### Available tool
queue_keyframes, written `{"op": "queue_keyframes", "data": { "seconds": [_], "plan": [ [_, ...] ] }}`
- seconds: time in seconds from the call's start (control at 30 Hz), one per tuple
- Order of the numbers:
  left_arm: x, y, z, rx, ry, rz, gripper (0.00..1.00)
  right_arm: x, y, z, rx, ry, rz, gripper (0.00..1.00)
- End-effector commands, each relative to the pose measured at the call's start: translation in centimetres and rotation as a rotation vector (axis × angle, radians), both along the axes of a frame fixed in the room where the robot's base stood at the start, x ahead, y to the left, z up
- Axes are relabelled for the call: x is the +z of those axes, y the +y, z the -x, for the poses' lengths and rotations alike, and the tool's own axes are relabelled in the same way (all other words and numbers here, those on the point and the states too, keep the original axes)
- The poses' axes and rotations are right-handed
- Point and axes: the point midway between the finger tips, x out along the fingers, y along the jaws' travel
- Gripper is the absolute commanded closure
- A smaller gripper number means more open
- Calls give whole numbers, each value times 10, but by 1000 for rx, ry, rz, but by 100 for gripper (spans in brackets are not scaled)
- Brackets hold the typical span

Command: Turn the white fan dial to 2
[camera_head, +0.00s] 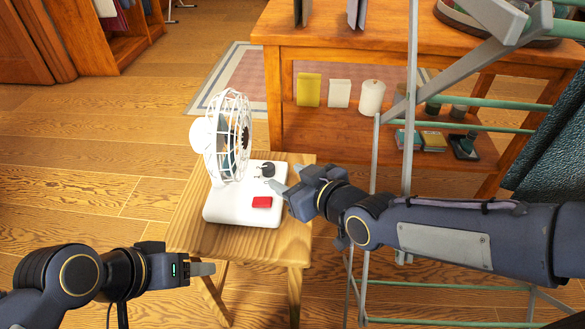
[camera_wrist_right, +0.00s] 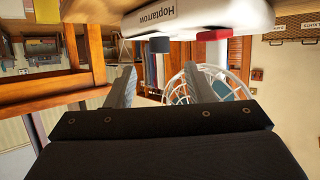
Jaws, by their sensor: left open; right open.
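The white fan (camera_head: 228,190) stands on a small wooden stool, its round cage at the left of its base. Its dark dial (camera_head: 266,170) is on the base top, behind a red button (camera_head: 262,202). My right gripper (camera_head: 284,178) is open beside the dial, to its right. In the right wrist view the dial (camera_wrist_right: 159,45) appears ahead of the gap between the open fingers, apparently not gripped; the red button (camera_wrist_right: 214,34) is to its right. The dial's setting cannot be read. My left gripper (camera_head: 205,269) is open and empty, left of the stool's front.
The wooden stool (camera_head: 190,232) has bare top around the fan base. A grey and green drying rack (camera_head: 378,180) stands close behind my right arm. A wooden shelf table (camera_head: 345,60) with several small items is at the back. Floor at left is clear.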

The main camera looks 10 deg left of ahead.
Motion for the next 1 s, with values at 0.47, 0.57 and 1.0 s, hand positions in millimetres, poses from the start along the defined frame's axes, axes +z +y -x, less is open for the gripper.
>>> {"op": "queue_keyframes", "data": {
  "seconds": [0.47, 0.57, 1.0],
  "plan": [
    [-21, 0, 0, 0, 0, 0, 45, -27, 42, -44, -1, 1, 2, 52],
    [-22, 0, 0, 0, 0, 0, 45, -28, 45, -47, -1, 1, 2, 52],
    [-21, 0, 0, 0, 0, 0, 45, -28, 46, -48, -1, 1, 2, 77]
  ]
}}
